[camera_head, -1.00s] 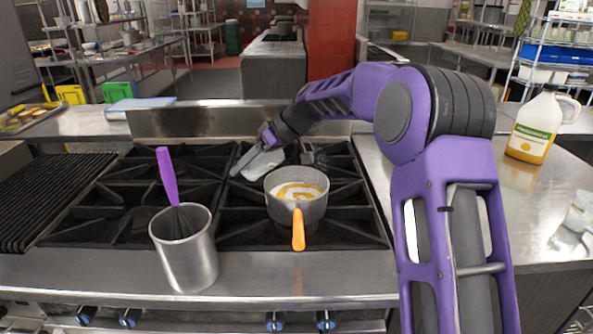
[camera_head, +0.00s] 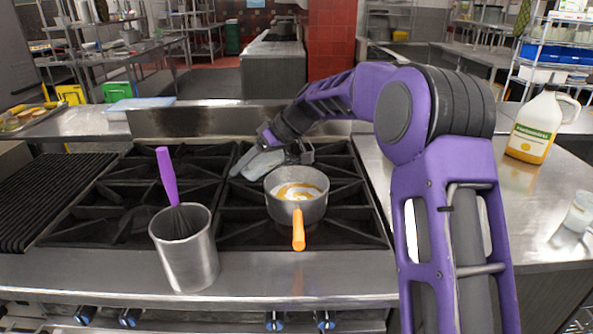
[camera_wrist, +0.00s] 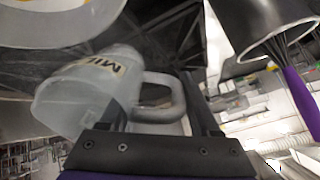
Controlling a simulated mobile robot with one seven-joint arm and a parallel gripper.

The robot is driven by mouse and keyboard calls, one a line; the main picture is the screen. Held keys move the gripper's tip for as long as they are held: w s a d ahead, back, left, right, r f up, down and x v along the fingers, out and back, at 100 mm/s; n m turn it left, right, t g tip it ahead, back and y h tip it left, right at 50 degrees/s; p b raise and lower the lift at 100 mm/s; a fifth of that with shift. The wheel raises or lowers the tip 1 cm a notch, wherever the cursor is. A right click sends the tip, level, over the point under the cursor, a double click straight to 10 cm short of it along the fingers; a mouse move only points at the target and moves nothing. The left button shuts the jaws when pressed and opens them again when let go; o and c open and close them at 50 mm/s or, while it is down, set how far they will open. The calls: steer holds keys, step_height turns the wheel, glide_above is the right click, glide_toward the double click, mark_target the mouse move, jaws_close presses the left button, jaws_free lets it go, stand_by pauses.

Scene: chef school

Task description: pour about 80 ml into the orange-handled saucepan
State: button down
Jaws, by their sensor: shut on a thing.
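The saucepan (camera_head: 297,204) sits on the right-hand burners, its orange handle (camera_head: 298,230) pointing toward me. It holds a white and orange-brown swirled content. My gripper (camera_head: 270,140) is behind and left of the pan, shut on the handle of a translucent jug (camera_head: 262,163). In the wrist view my gripper's fingers (camera_wrist: 155,112) flank the jug's handle, and the jug (camera_wrist: 85,98) is tipped, with part of a label reading "MIL". The saucepan (camera_wrist: 60,28) shows in part at upper left there. I cannot tell how much liquid is in the jug.
A metal canister (camera_head: 185,255) with a purple-handled whisk (camera_head: 165,175) stands left of the pan at the stove front. A large white jug with a green label (camera_head: 536,125) and a small clear container (camera_head: 578,212) stand on the right counter. The left burners are clear.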

steer(key=shift+r, duration=0.1)
steer(key=h+p, duration=0.1)
steer(key=p, duration=0.2)
steer(key=shift+a+r+h+p, duration=0.35)
steer(key=shift+r+h, duration=0.05)
steer(key=shift+w+a+f+g+h+b, duration=0.1)
steer(key=shift+a+f+h, duration=0.55)
steer(key=shift+f+h, duration=0.7)
steer(key=shift+s+a+f+g+h+b, duration=0.15)
steer(key=shift+a+f+h, duration=0.5)
steer(key=shift+f+h, duration=0.7)
steer(key=shift+w+a+f+g+h+b, duration=0.15)
steer(key=shift+a+f+h, duration=0.7)
steer(key=shift+f, duration=0.85)
steer(key=shift+d+r, duration=0.1)
steer(key=shift+d, duration=0.1)
